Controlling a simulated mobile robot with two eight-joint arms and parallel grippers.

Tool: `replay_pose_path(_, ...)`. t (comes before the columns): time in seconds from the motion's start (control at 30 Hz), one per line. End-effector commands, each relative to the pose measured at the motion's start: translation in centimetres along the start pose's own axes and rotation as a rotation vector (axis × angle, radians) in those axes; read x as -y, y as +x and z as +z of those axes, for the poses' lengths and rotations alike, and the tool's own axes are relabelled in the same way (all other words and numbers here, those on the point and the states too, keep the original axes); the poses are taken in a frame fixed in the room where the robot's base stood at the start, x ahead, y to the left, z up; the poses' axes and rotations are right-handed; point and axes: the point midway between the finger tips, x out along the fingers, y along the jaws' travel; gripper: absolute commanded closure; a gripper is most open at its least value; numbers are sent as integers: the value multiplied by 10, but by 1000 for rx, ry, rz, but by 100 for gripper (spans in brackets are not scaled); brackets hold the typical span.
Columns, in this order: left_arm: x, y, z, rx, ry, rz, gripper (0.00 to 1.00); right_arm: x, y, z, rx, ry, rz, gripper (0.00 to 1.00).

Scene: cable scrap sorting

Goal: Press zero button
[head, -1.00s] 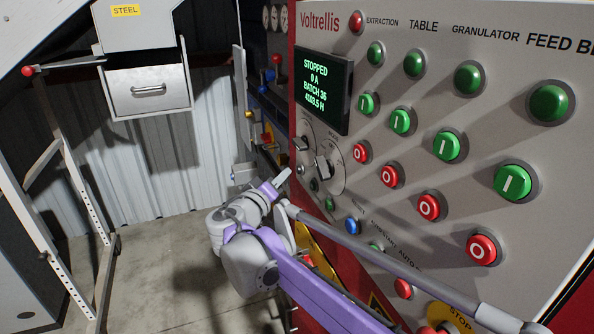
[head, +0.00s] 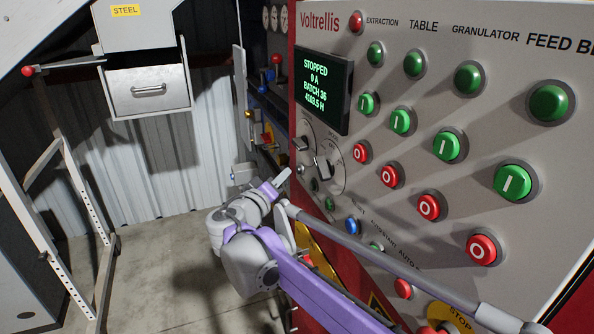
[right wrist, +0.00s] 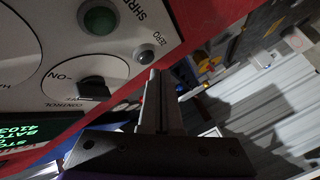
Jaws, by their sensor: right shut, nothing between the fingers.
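My left gripper is not in view.
The panel (head: 450,100) carries rows of green buttons (head: 401,122) and red buttons (head: 429,207). A display (head: 322,90) reads STOPPED. A dark rotary knob (right wrist: 92,89) sits beside the zero button.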

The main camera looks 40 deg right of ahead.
Motion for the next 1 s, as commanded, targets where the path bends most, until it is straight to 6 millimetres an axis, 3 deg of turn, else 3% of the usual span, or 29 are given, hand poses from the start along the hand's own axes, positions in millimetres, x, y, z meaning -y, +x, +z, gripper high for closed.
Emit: replay_pose_path(1.0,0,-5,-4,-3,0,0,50,-6,8,6,0,0,0,100)
